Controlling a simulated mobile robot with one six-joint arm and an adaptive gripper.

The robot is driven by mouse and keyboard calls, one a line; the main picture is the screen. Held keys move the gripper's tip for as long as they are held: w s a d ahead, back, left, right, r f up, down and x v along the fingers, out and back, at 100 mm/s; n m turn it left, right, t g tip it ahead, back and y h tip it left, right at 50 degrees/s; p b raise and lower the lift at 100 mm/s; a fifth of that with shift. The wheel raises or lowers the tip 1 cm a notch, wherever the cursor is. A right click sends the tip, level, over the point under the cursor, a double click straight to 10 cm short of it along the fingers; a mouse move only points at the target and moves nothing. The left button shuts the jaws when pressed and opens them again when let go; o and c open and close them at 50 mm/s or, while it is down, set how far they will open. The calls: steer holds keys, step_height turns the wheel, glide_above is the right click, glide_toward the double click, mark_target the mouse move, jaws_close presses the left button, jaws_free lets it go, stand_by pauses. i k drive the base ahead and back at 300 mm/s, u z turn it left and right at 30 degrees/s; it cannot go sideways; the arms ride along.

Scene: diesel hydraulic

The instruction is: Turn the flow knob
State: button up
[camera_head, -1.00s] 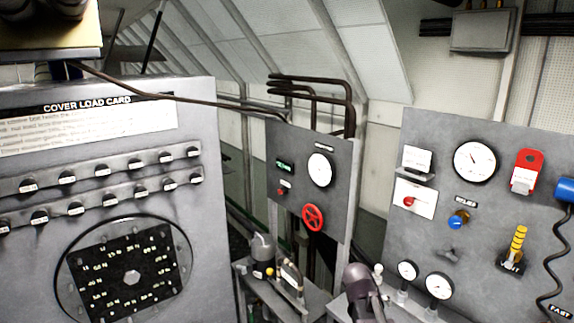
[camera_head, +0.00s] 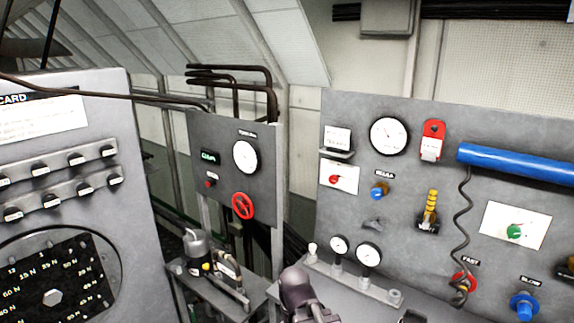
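A blue knob (camera_head: 524,305) is at the bottom right of the right grey panel, under a small label that I read as either "SLOW" or "FLOW". Another blue knob (camera_head: 379,191) sits higher on that panel, below the large gauge, with a partly legible label above it. I cannot tell for sure which is the flow knob. A dark rounded form (camera_head: 297,288) at the bottom middle looks like part of my arm, with my gripper (camera_head: 318,314) partly cut off by the lower edge. It is well left of the lower blue knob. Its fingers cannot be made out.
The right panel (camera_head: 460,130) also carries a blue cylinder (camera_head: 515,163) with a coiled cord, a green knob (camera_head: 514,231) and a yellow ribbed lever (camera_head: 429,209). Small gauges (camera_head: 369,255) stand on the ledge before it.

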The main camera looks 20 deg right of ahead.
mark_target(514, 231)
steer(key=u, duration=1)
steer(key=k, duration=0.1)
steer(key=z, duration=2.85)
steer(key=k, duration=0.6)
steer(key=u, duration=0.2)
steer(key=i, duration=0.4)
steer(key=z, duration=0.1)
